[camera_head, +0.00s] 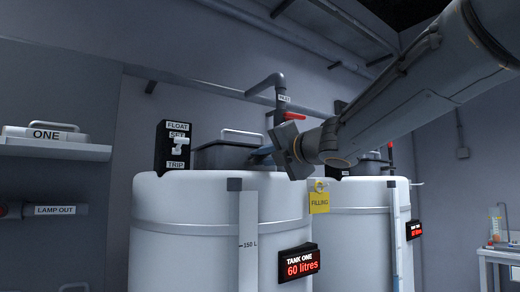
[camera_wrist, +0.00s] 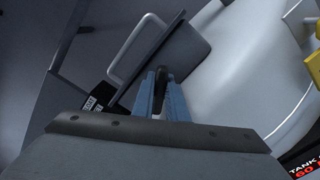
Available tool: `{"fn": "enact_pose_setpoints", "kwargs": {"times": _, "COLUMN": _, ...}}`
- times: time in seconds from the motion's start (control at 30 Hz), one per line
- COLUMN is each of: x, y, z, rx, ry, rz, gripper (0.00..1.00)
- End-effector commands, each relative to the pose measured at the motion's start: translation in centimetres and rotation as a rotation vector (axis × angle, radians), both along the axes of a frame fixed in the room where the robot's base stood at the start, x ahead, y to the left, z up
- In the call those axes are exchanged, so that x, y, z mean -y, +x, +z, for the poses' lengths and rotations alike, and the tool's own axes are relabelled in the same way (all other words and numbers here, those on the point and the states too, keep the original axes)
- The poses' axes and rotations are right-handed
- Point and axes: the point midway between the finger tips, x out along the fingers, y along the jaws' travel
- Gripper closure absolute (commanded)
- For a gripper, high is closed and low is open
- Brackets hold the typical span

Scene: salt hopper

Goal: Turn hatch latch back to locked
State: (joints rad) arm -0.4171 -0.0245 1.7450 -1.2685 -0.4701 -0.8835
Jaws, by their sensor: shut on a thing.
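The dark grey hatch (camera_head: 220,156) with a pale bar handle sits on top of the white tank one (camera_head: 175,215). The hatch also shows in the wrist view (camera_wrist: 180,62). My gripper (camera_head: 262,155) reaches in from the right, at the right side of the hatch. In the wrist view its two blue fingers (camera_wrist: 161,88) are shut on the small black hatch latch (camera_wrist: 160,76) at the hatch's edge. The fingers hide much of the latch, so I cannot tell whether it stands at locked.
A black float switch box (camera_head: 174,147) stands left of the hatch. A pipe with a red valve handle (camera_head: 290,116) rises behind. A yellow FILLING tag (camera_head: 319,202) hangs right of my gripper. A second white tank (camera_head: 365,225) stands to the right.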

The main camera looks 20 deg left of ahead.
Motion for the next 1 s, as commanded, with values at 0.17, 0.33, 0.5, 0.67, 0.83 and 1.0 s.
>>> {"fn": "enact_pose_setpoints", "kwargs": {"times": 0.17, "x": 0.08, "y": 0.01, "z": 0.04, "rx": -0.123, "ry": 0.102, "rz": -0.002, "gripper": 1.0}}
{"fn": "enact_pose_setpoints", "kwargs": {"times": 0.33, "x": 0.11, "y": 0.08, "z": -0.16, "rx": -0.227, "ry": 0.19, "rz": -0.002, "gripper": 1.0}}
{"fn": "enact_pose_setpoints", "kwargs": {"times": 0.5, "x": 0.11, "y": 0.09, "z": -0.23, "rx": -0.304, "ry": 0.256, "rz": -0.001, "gripper": 1.0}}
{"fn": "enact_pose_setpoints", "kwargs": {"times": 0.67, "x": 0.13, "y": 0.11, "z": -0.33, "rx": -0.354, "ry": 0.3, "rz": -0.002, "gripper": 1.0}}
{"fn": "enact_pose_setpoints", "kwargs": {"times": 0.83, "x": 0.13, "y": 0.12, "z": -0.42, "rx": -0.382, "ry": 0.323, "rz": -0.002, "gripper": 1.0}}
{"fn": "enact_pose_setpoints", "kwargs": {"times": 1.0, "x": 0.12, "y": 0.13, "z": -0.47, "rx": -0.392, "ry": 0.332, "rz": -0.002, "gripper": 1.0}}
